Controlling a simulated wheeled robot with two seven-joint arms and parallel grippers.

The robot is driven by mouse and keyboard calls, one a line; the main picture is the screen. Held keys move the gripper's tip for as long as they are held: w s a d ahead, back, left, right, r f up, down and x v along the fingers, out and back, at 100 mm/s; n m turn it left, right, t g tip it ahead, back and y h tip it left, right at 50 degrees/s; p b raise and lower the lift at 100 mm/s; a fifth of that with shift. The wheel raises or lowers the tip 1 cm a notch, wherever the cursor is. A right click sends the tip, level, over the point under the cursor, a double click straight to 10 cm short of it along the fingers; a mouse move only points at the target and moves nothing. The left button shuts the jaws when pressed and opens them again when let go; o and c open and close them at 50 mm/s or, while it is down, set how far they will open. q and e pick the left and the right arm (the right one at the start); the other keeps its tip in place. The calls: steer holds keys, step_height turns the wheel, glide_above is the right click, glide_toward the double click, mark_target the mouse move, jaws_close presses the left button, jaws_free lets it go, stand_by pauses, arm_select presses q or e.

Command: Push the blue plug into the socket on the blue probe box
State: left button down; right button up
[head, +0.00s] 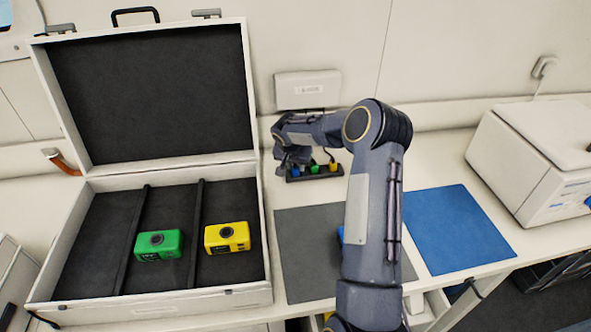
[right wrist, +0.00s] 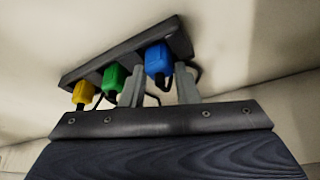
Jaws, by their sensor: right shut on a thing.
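The blue plug (right wrist: 158,60) sits in a dark rack (right wrist: 105,60), with one finger of my right gripper (right wrist: 160,78) on each side of it. The gripper is shut on this plug. In the head view the right gripper (head: 292,160) reaches to the left end of the rack, where the blue plug (head: 295,172) shows low by the fingers. A small blue edge, likely the blue probe box (head: 341,234), shows beside my right forearm on the grey mat (head: 298,240). The arm hides most of the box and its socket. My left gripper is out of view.
A green plug (right wrist: 114,77) and a yellow plug (right wrist: 82,93) stand beside the blue one in the rack. An open case (head: 150,305) at left holds a green box (head: 158,246) and a yellow box (head: 227,238). A bare blue mat (head: 460,230) and a white machine (head: 530,160) are at right.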

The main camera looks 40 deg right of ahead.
steer(key=shift+r+b, duration=0.4)
steer(key=shift+r, duration=0.1)
step_height(320, 180, up, 2)
steer(key=shift+a+r+b, duration=0.1)
steer(key=shift+r+b, duration=0.15)
steer(key=shift+b, duration=0.45)
steer(key=s+a+r+b, duration=0.4)
steer(key=s+a+r, duration=0.5)
steer(key=s, duration=0.1)
steer(key=shift+a+r+b, duration=0.25)
steer(key=shift+r+b, duration=0.05)
steer(key=shift+b, duration=0.05)
steer(key=shift+a, duration=0.1)
